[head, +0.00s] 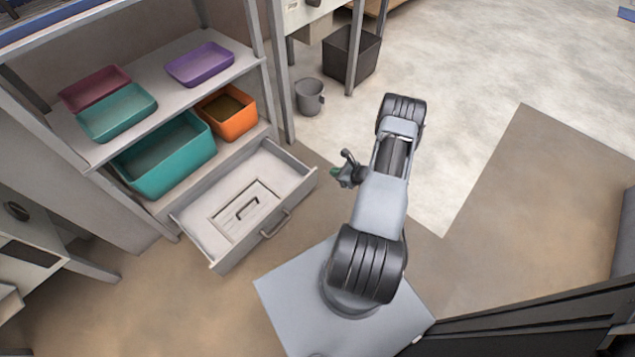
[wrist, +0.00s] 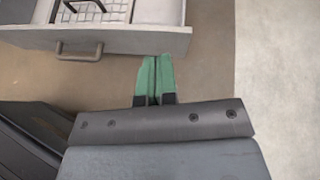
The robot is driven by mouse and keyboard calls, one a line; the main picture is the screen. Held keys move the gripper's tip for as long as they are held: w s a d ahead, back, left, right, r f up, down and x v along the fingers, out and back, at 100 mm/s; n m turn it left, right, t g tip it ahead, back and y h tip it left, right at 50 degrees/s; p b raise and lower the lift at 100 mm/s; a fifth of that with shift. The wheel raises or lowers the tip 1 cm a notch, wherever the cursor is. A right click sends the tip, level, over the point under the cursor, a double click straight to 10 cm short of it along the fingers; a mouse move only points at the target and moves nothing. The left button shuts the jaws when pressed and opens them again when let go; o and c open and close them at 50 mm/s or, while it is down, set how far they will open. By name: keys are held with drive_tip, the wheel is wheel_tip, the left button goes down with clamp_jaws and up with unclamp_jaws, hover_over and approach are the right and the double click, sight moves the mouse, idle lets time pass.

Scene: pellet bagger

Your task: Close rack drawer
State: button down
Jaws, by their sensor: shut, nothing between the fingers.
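The rack drawer (head: 203,234) is pulled out from the bottom of the grey rack and stands open. A flat panel with a small dark handle lies inside it. The drawer's bar handle (head: 276,224) is on its front face. In the wrist view the drawer front (wrist: 140,41) crosses the top, with its handle (wrist: 80,50) at the upper left. My gripper (head: 335,172) is to the right of the drawer, apart from it. In the wrist view its green fingertips (wrist: 153,62) are together and empty, just below the right end of the drawer front.
The rack shelf (head: 160,82) holds purple, maroon and teal trays. A teal bin (head: 165,160) and an orange bin (head: 228,110) stand below it. A grey bucket (head: 309,97) and a dark bin (head: 351,55) stand behind. Floor to the right is clear.

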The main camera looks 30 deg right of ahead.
wheel_tip(320, 180, down, 8)
drive_tip(key=s+d+m+h+b, duration=0.1)
drive_tip(key=s+m+b, duration=0.1)
drive_tip(key=m, duration=0.1)
drive_tip(key=b, duration=0.4)
approach(313, 173)
drive_tip(key=shift+t, duration=0.3)
drive_tip(key=w+f, duration=0.1)
drive_tip(key=w+a+f, duration=0.1)
drive_tip(key=f, duration=0.1)
drive_tip(key=w+f, duration=0.1)
drive_tip(key=shift+w+a+f, duration=0.15)
drive_tip(key=shift+w+a, duration=0.2)
drive_tip(key=shift+a, duration=0.05)
drive_tip(key=shift+w+a, duration=0.25)
drive_tip(key=shift+w, duration=0.6)
